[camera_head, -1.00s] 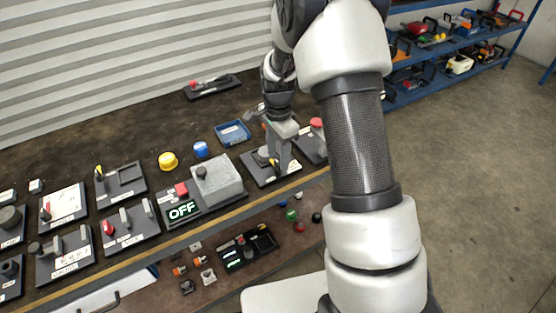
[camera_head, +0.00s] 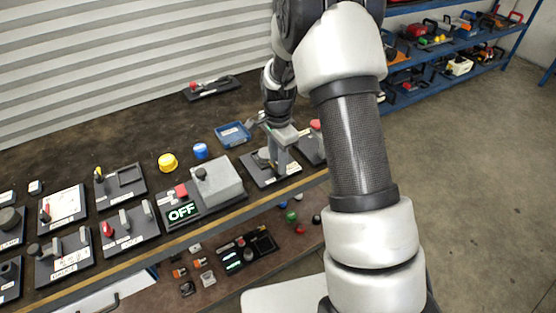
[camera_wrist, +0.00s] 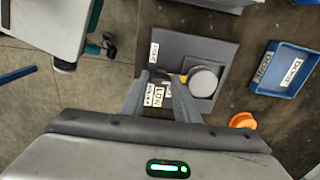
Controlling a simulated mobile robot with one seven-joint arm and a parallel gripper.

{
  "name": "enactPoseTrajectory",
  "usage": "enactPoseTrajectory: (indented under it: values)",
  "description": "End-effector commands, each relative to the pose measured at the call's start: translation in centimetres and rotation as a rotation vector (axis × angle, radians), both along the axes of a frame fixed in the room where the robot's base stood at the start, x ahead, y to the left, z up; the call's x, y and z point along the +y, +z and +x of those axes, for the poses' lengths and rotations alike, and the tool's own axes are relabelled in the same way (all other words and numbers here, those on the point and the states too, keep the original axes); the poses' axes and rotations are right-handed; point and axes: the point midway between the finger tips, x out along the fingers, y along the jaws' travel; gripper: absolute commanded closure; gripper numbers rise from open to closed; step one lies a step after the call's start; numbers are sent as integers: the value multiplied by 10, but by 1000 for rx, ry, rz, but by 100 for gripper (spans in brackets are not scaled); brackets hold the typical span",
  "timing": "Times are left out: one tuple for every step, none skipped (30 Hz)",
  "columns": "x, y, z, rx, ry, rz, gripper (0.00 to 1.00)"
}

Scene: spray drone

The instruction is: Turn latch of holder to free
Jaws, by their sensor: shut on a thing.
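The holder (camera_wrist: 210,52) is a dark grey plate with a raised pad and a round light-grey disc (camera_wrist: 203,82), in the wrist view. A small yellow part of the latch (camera_wrist: 180,78) shows beside the disc, by the fingertips. My gripper (camera_wrist: 160,77) reaches down over the plate's near left edge, its jaws shut on the latch; the fingers hide most of it. In the head view my gripper (camera_head: 280,158) stands over the holder (camera_head: 284,178) near the bench's front edge. The latch cannot be made out there.
A blue tray (camera_head: 233,134) lies behind the holder. A grey box with a red button (camera_head: 181,190) stands to its left, and a panel with a red button (camera_head: 316,125) to its right. In the wrist view an orange round part (camera_wrist: 243,121) lies close to the right finger.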

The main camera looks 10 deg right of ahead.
Motion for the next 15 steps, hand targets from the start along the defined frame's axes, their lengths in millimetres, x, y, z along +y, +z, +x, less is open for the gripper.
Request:
enactPoseTrajectory:
  values:
    - [0,0,0,0,12,0,94]
    - [0,0,0,0,23,0,94]
    - [0,0,0,0,39,0,94]
    - [0,0,0,0,53,0,94]
    - [0,0,0,0,70,0,94]
    - [0,0,0,0,93,0,94]
    - [0,0,0,0,113,0,94]
    - [0,0,0,0,135,0,94]
    - [0,0,0,0,165,0,94]
    - [0,0,0,0,189,0,94]
    - [0,0,0,0,215,0,94]
    - [0,0,0,0,250,0,94]
    - [-1,0,0,0,278,0,94]
    - [-1,0,0,0,307,0,94]
    - [0,0,0,-1,345,0,94]
